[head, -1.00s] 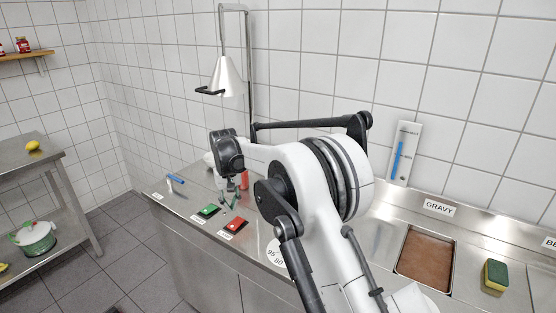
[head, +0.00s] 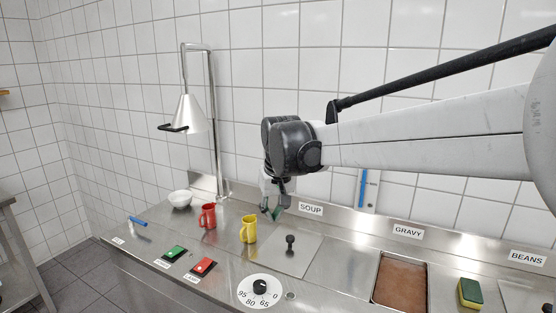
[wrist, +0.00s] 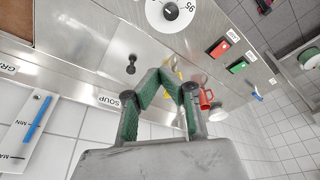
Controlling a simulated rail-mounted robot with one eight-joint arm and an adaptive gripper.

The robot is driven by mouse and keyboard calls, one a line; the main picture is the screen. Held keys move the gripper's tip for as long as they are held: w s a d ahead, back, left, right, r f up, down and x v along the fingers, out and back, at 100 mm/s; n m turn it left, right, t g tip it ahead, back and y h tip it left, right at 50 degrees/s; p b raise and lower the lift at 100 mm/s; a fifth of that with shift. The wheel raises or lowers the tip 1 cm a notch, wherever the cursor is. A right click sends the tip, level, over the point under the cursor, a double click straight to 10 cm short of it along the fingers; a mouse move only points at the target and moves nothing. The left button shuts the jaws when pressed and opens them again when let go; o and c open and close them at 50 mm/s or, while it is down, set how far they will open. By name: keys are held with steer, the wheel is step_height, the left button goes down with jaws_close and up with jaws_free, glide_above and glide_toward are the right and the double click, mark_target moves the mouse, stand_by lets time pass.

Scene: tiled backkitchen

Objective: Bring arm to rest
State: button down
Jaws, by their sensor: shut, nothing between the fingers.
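My gripper (head: 272,212) hangs from the arm over the back of the steel counter, near the SOUP label (head: 311,209) and just right of the yellow mug (head: 249,229). In the wrist view my gripper (wrist: 163,76) shows its green-padded fingers with the tips together and nothing between them. The arm stretches in from the right side of the head view, above the counter. The yellow mug is partly hidden behind the fingers in the wrist view.
A red mug (head: 208,216), a white bowl (head: 180,199) and a lamp (head: 187,113) stand left. A lidded well (head: 290,262), a dial (head: 260,290), a brown gravy pan (head: 400,284) and a sponge (head: 470,293) lie along the counter. Green (head: 174,253) and red (head: 203,267) switches sit in front.

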steer(key=s+d+m+t+b, duration=0.2)
steer(key=s+d, duration=1.1)
steer(key=s, duration=0.1)
steer(key=s+d+f, duration=0.2)
steer(key=s, duration=0.3)
steer(key=s+d+f+m+t+b, duration=0.1)
steer(key=s+d+f, duration=0.2)
steer(key=s, duration=0.2)
steer(key=s+d+f+t+h, duration=0.1)
steer(key=s+d+f, duration=0.2)
steer(key=s, duration=0.2)
steer(key=shift+s+m, duration=0.15)
steer(key=shift+m, duration=0.25)
steer(key=shift+d, duration=0.1)
